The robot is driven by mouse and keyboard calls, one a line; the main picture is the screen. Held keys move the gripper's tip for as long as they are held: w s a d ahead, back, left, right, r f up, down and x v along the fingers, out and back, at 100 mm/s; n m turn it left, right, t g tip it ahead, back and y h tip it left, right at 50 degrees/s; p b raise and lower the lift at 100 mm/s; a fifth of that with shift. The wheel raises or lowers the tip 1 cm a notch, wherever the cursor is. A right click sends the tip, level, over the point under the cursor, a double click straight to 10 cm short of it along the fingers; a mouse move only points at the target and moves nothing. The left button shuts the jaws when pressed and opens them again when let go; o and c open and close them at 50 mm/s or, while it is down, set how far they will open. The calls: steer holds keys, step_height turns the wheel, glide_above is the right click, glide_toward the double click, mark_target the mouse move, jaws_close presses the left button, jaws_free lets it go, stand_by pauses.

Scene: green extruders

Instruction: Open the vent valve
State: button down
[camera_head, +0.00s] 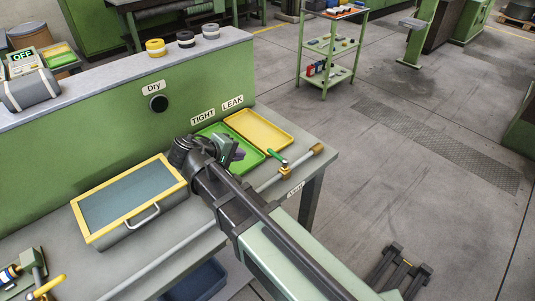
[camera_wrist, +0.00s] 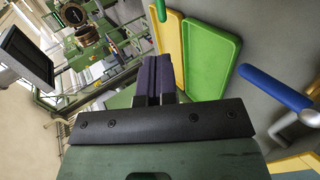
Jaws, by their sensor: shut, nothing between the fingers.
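A valve with a green lever (camera_head: 277,156) sits on the pipe at the right end of the bench, near a brass fitting. A small label (camera_head: 295,190) on the bench edge below it is too small to read surely. My gripper (camera_head: 236,152) is above the bench by the green tray. Its dark fingers (camera_wrist: 160,60) are shut and empty, apart from every lever.
A green tray (camera_head: 262,160) and a yellow tray (camera_head: 284,141) lie under the TIGHT and LEAK labels. A yellow-framed box (camera_head: 86,235) stands left of my arm. The green back wall (camera_head: 90,140) bounds the bench. The floor to the right is mostly clear.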

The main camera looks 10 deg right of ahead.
mark_target(272, 153)
steer(key=b+x, duration=0.7)
steer(key=x, duration=0.6)
steer(key=shift+a+f, duration=0.1)
steer(key=shift+w+d+f+b, duration=0.2)
steer(key=shift+d+b, duration=0.25)
steer(key=shift+w, duration=0.2)
